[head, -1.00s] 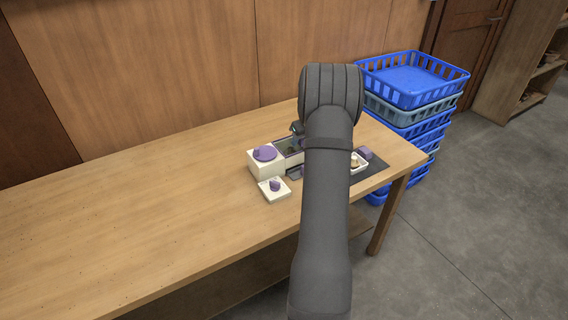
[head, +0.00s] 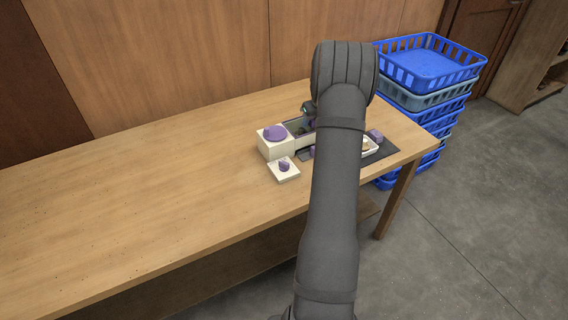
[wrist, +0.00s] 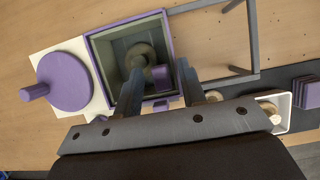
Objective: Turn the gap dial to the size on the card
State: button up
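A small cream box with a purple knob (head: 284,167) stands at the front of the table. A larger cream box behind it carries a purple disc (head: 275,132), which has a side handle in the wrist view (wrist: 66,82). I cannot tell which is the gap dial, and no card can be read. My gripper (wrist: 157,78) is open in the wrist view, its fingers apart over a purple-rimmed bin (wrist: 165,18). A beige rounded thing (wrist: 146,62), perhaps a mushroom, and a purple block (wrist: 161,77) show between the fingers.
A white tray (head: 370,152) with a mushroom-like piece lies on a dark mat (head: 388,151), beside a purple block (head: 375,136). A grey frame (wrist: 253,40) adjoins the bin. The left of the table (head: 120,190) is clear.

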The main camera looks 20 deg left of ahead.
jog(key=shift+c, duration=0.3)
jog(key=shift+a+r+n, duration=0.8)
jog(key=shift+r+n, duration=0.1)
jog(key=n, duration=0.2)
jog(key=s+r+n, duration=0.1)
jog(key=n, duration=0.1)
jog(key=s+a+n, duration=0.1)
jog(key=n, duration=0.1)
jog(key=shift+s+a+r, duration=0.1)
jog(key=shift+s+r, duration=0.05)
jog(key=shift+s, duration=0.1)
jog(key=s+a+r+n+g+h, duration=0.15)
jog(key=s+r+n, duration=0.35)
jog(key=n, duration=1)
jog(key=n+g+h, duration=0.2)
jog(key=n, duration=1.7)
send_near(284, 162)
notch_tip(284, 162, down, 9)
jog(key=shift+f, duration=0.1)
grip_shut()
